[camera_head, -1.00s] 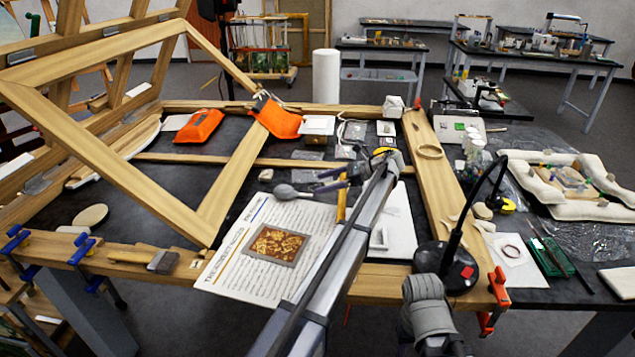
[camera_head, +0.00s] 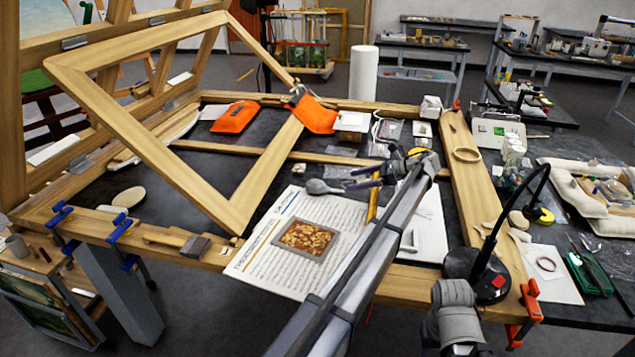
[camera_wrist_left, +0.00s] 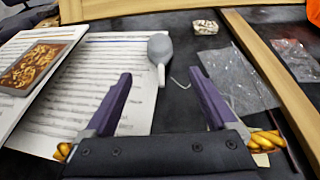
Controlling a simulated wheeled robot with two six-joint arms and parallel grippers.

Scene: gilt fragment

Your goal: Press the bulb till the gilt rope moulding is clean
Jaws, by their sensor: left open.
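A grey rubber bulb (camera_head: 318,187) with a narrow nozzle lies at the top edge of a printed sheet (camera_head: 270,262). In the left wrist view the bulb (camera_wrist_left: 159,48) lies ahead of the gap between my fingers, nozzle toward me. My left gripper (camera_head: 364,178) is open and empty, to the right of the bulb in the head view. In the left wrist view its two purple fingers (camera_wrist_left: 160,80) stand apart. The gilt rope moulding (camera_wrist_left: 264,140) shows as twisted gold ends on both sides of the gripper body, which hides its middle. My right gripper is not seen.
A framed gilt ornament picture (camera_head: 306,240) is on the sheet. A tilted wooden frame (camera_head: 130,135) stands left. Orange pouches (camera_head: 235,117) lie behind. A black lamp (camera_head: 480,262) stands at the right. Clear plastic bags (camera_wrist_left: 237,80) lie on the dark table beside a wooden bar (camera_wrist_left: 265,65).

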